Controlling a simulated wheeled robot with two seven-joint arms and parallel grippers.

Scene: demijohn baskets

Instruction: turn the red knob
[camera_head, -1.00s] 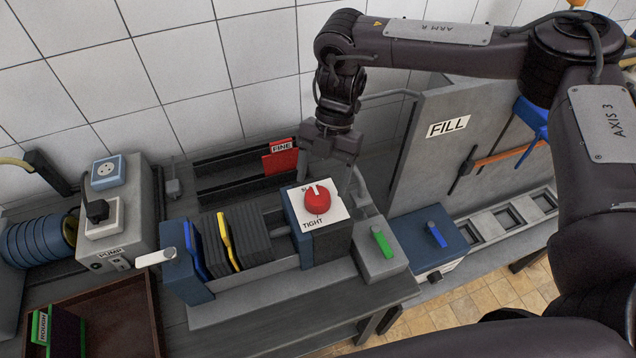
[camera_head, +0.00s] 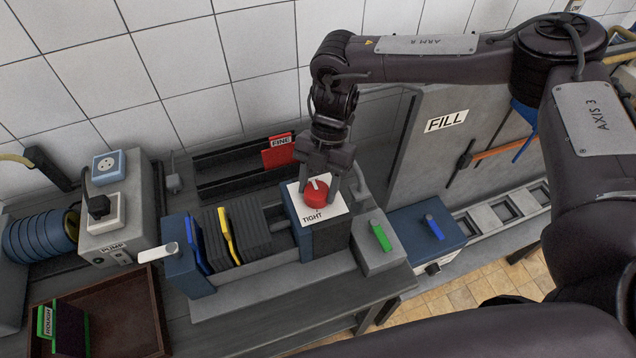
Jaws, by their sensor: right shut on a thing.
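The red knob (camera_head: 316,196) stands on top of the filter press block, on a white label plate (camera_head: 336,214) marked TIGHT. A pale mark shows on the knob's upper side. My right gripper (camera_head: 318,190) reaches down from above, with one finger on each side of the knob, shut on it. The gripper body hides the back part of the plate and its other word. My left gripper is not in view.
Beside the knob are dark filter plates with yellow and blue ones (camera_head: 229,236). Green (camera_head: 381,237) and blue (camera_head: 434,227) levers stand to the right. A red FINE plate (camera_head: 279,151) is in the rack behind. A brown tray (camera_head: 125,305) is at front left.

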